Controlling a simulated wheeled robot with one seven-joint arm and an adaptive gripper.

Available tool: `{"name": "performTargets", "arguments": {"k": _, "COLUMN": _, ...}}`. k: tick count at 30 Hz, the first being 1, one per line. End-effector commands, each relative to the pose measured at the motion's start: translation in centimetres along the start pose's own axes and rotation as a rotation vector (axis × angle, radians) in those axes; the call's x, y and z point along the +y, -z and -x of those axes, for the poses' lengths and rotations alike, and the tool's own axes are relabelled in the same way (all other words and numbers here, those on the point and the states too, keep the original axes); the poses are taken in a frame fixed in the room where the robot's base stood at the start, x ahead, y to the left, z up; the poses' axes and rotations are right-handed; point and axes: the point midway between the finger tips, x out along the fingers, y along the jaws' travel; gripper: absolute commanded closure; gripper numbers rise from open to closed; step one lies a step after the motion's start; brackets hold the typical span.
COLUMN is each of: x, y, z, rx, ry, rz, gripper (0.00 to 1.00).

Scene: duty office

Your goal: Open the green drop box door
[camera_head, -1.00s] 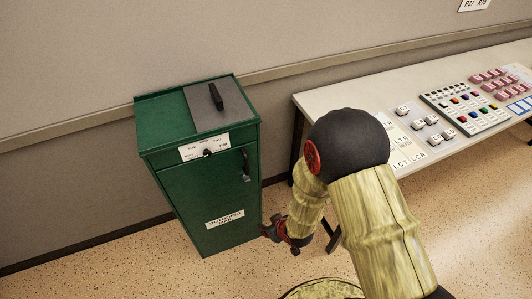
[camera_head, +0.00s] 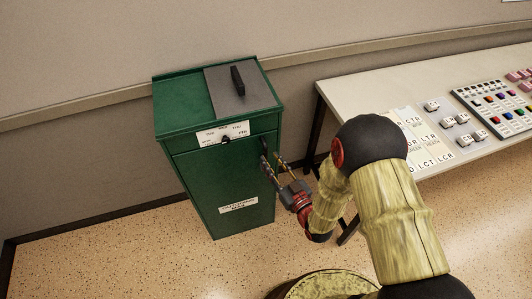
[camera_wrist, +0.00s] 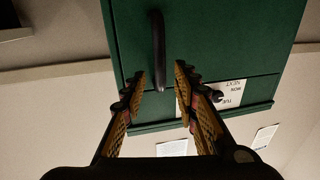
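The green drop box (camera_head: 178,103) stands upright on the floor against the wall. Its front door (camera_head: 222,178) is shut and also fills the upper part of the wrist view (camera_wrist: 215,45). A dark vertical handle (camera_head: 264,146) sits near the door's upper right edge. The handle (camera_wrist: 158,48) shows clearly in the wrist view, where the picture is upside down. My gripper (camera_head: 273,164) is open and empty in front of the handle. In the wrist view my gripper's fingertips (camera_wrist: 160,76) stand on either side of the handle's line, with no visible grip on it.
A grey lid plate with a black handle (camera_head: 238,80) lies on the box top. A white dial label (camera_head: 223,133) is above the door. A white table (camera_head: 360,88) with cards, blocks and a button panel stands at right. The floor left of the box is clear.

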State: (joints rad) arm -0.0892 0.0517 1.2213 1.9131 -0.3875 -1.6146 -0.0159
Motion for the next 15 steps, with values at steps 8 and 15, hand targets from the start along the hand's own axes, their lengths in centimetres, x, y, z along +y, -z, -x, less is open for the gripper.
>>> {"name": "performTargets", "arguments": {"k": 8, "x": -0.1, "y": -0.2, "z": -3.9, "rx": -0.001, "ry": 0.002, "rz": 0.0, "gripper": 0.7}}
{"name": "performTargets", "arguments": {"k": 15, "x": 0.0, "y": -0.1, "z": -4.9, "rx": -0.003, "ry": 0.0, "rz": 0.0, "gripper": 0.7}}
